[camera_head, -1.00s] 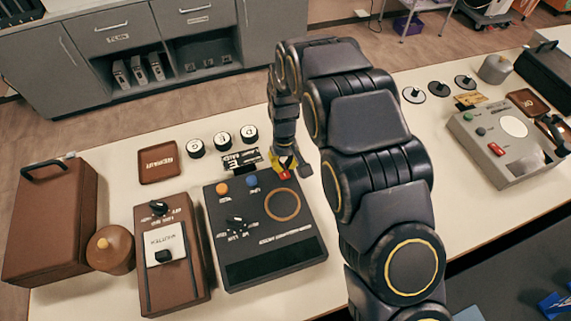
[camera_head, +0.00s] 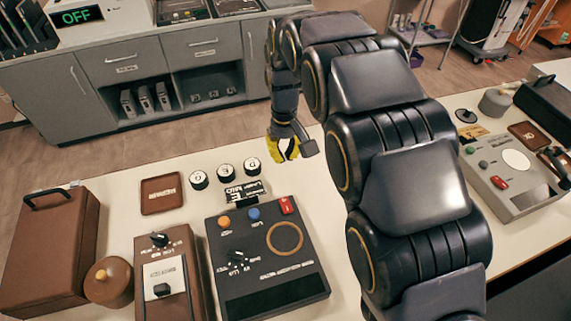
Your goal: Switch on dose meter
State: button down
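A dark console (camera_head: 268,285) stands on the table left of my arm. It has an orange button (camera_head: 225,221), a blue button (camera_head: 253,214), a knob, a ring and a red switch (camera_head: 288,205) at its top right corner. Its lower dark panel shows no lit reading. I cannot read which device is the dose meter. My gripper (camera_head: 284,150), with yellow fingers, is beyond the red switch and apart from it. It looks open and empty.
A brown device (camera_head: 170,250), a brown case (camera_head: 50,250) and a round pot (camera_head: 110,282) stand at left. Small black-and-white knobs (camera_head: 225,171) and a brown tray (camera_head: 161,194) lie behind. A grey device (camera_head: 515,195) stands right. A cabinet display (camera_head: 80,15) reads OFF.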

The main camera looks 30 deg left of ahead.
aim_at(289, 206)
jog(key=shift+r, duration=0.1)
dwell(0.3)
jog(key=shift+s+d+r+g+h, duration=0.2)
jog(key=shift+s+d+g+h, duration=0.15)
jog(key=shift+s+g+h, duration=0.15)
jog(key=f, duration=0.4)
jog(key=s+d+f, duration=0.1)
jog(key=f, duration=0.9)
jog(key=shift+s+d, duration=0.2)
